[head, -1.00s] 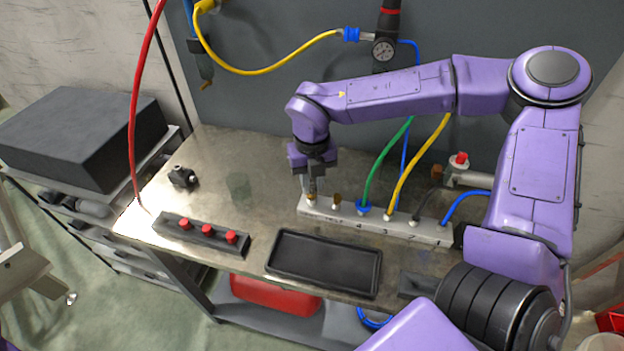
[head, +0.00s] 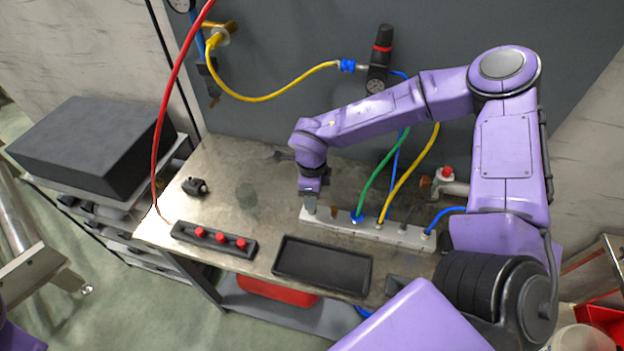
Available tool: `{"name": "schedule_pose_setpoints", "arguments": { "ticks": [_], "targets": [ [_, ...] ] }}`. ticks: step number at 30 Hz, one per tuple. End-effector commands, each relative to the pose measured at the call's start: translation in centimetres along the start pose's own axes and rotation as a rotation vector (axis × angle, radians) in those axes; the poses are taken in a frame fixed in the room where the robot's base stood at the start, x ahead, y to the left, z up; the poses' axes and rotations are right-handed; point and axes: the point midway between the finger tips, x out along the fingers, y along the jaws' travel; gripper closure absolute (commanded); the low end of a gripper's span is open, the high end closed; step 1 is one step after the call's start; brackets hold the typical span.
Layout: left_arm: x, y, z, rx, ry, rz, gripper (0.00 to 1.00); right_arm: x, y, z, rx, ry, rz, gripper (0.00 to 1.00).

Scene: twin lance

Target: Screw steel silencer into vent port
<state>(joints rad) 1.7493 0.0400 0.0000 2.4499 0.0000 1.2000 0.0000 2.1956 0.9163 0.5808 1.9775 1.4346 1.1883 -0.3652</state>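A pale manifold bar (head: 398,234) lies along the back right of the metal bench, with hose fittings along its top. My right gripper (head: 310,208) points down at the bar's left end, and its fingers hide the port there. I cannot make out the steel silencer; the fingers may cover it. The fingers look edge-on, so I cannot tell whether they are open or shut, or whether they touch the bar. My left gripper is not in view.
A black tray (head: 322,284) and a dark rack with red caps (head: 209,252) lie along the bench's front. A small black fitting (head: 195,187) lies at the back left. Green (head: 383,172), yellow (head: 411,178) and blue (head: 444,216) hoses rise from the bar. A red hose (head: 163,130) hangs at left.

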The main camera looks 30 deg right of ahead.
Motion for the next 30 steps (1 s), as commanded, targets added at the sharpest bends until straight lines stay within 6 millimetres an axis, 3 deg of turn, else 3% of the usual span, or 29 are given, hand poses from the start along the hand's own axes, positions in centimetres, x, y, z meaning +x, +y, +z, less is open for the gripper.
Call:
{"name": "schedule_pose_setpoints", "arguments": {
  "ticks": [5,6,9,14,30],
  "targets": [
    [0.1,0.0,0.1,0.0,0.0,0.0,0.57,0.1,0.0,0.0,-0.003,0.0,0.0,0.61],
    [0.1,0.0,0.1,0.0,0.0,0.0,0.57,0.1,0.0,0.0,-0.003,0.0,0.0,0.74],
    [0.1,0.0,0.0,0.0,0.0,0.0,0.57,0.1,0.0,0.0,-0.002,0.0,0.0,1.0],
    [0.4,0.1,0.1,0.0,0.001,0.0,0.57,0.2,0.0,0.0,0.034,0.0,0.0,1.0],
    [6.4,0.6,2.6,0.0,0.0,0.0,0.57,0.9,-0.1,-0.1,1.3,-0.002,0.0,1.0]
  ]
}}
